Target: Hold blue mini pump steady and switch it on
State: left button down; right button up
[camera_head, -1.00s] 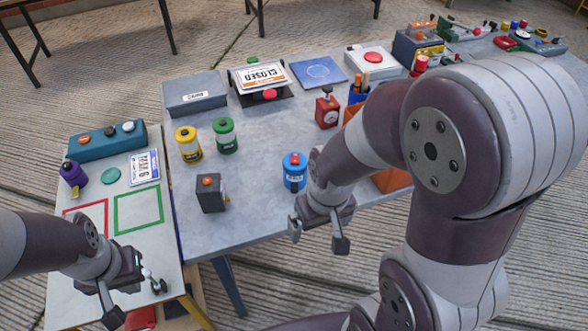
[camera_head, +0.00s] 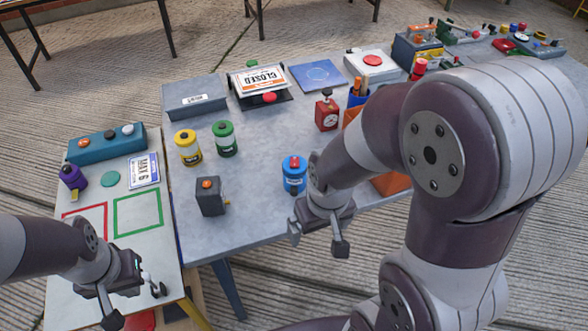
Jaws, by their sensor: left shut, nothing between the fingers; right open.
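The blue mini pump (camera_head: 294,177) is a small blue cylinder with a red button on top and a pale label. It stands upright near the front edge of the grey table, in the middle of the head view. My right gripper (camera_head: 318,240) is open and empty, just in front of and to the right of the pump, apart from it. My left gripper (camera_head: 135,304) is shut with nothing in it, low on the left over the front of the white side table. It is far from the pump.
A dark grey box with an orange button (camera_head: 210,197) stands left of the pump. Yellow (camera_head: 187,148) and green (camera_head: 225,139) cylinders stand behind it. A red timer-like box (camera_head: 327,112) and an orange container (camera_head: 390,184) are to the right. Table between them is clear.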

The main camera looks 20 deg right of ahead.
aim_at(294, 160)
jog(key=i+l+u, duration=0.2)
jog(key=l, duration=0.2)
jog(key=i+l+u, duration=0.15)
jog(key=l, duration=0.25)
jog(key=l+u, duration=0.2)
jog(key=l, duration=0.25)
